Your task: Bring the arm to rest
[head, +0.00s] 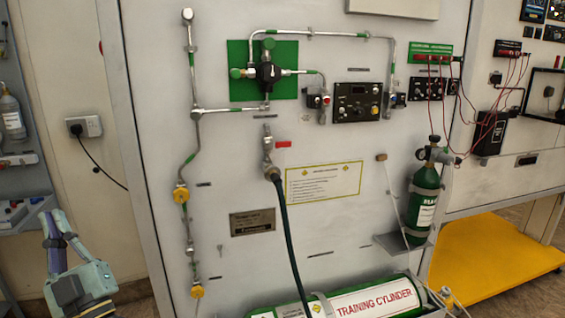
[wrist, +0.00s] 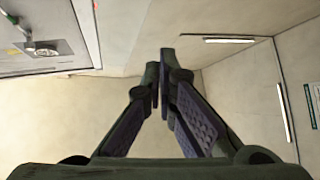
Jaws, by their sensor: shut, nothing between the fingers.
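My gripper (wrist: 160,78) is shut and empty in the wrist view. Its two dark green fingers with purple pads lean together at the tips, with nothing between them. Bare walls and ceiling light strips (wrist: 229,40) lie beyond it, so it points upward. In the head view my gripper (head: 53,222) shows at the lower left, its fingers upward, on the teal end of my arm. It stands left of the oxygen trainer panel (head: 225,160) and looks clear of it. The rest of my arm is out of view below.
The panel carries pipes, yellow-handled valves (head: 181,194) and a dark green hose (head: 286,235). A training cylinder (head: 372,302) lies at its foot; a small green cylinder (head: 423,202) stands on a bracket. A shelf unit (head: 22,160) is at the far left, beside a wall socket (head: 84,127).

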